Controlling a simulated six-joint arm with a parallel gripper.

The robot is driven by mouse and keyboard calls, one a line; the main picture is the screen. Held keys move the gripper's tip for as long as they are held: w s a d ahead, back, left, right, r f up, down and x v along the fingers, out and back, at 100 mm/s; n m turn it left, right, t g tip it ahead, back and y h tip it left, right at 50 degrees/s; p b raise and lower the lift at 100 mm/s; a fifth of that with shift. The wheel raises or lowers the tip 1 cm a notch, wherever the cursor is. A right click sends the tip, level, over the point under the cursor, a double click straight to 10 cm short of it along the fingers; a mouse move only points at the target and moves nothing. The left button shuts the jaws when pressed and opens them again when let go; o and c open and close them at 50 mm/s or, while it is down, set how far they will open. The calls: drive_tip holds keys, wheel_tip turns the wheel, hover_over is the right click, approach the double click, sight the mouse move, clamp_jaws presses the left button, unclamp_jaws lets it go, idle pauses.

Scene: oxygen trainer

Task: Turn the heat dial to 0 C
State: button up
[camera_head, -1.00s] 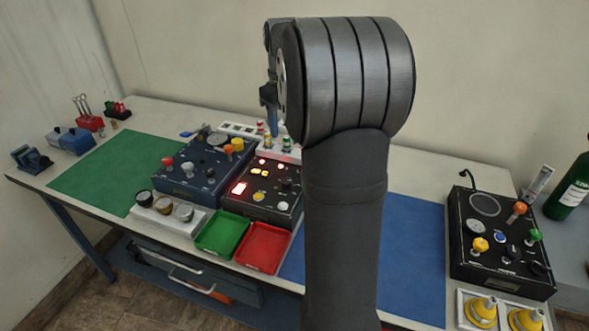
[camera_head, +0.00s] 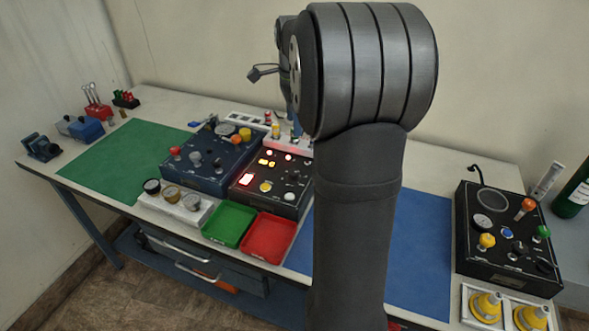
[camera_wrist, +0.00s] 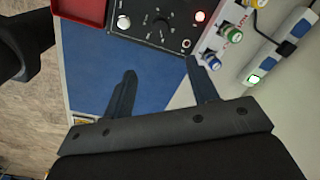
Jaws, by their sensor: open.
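A black control box (camera_head: 262,205) with lit red and yellow indicators stands mid-table; its panel shows at the top of the wrist view (camera_wrist: 140,12). A dark round dial (camera_wrist: 160,29) ringed by pale tick marks is on that panel. It looks like the heat dial, but its lettering and setting are too small to read. My gripper (camera_wrist: 160,66) is open and empty in the wrist view. Its fingers are apart, with blue mat and the box's near edge showing between them; the dial lies beyond the fingertips. In the head view my arm hides most of the gripper.
A red tray (camera_head: 268,238) and a green tray (camera_head: 229,224) sit before the box. A blue control box (camera_head: 210,160) adjoins it on the left. Coloured-topped fittings (camera_wrist: 231,35) stand beside it. The blue mat (camera_head: 420,250) is clear.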

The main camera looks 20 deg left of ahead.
drive_tip(key=m, duration=0.3)
approach(295, 172)
wheel_tip(295, 172, down, 9)
drive_tip(key=shift+w+a+r, duration=0.1)
drive_tip(key=shift+a, duration=0.05)
idle(0.3)
drive_tip(key=c, duration=1)
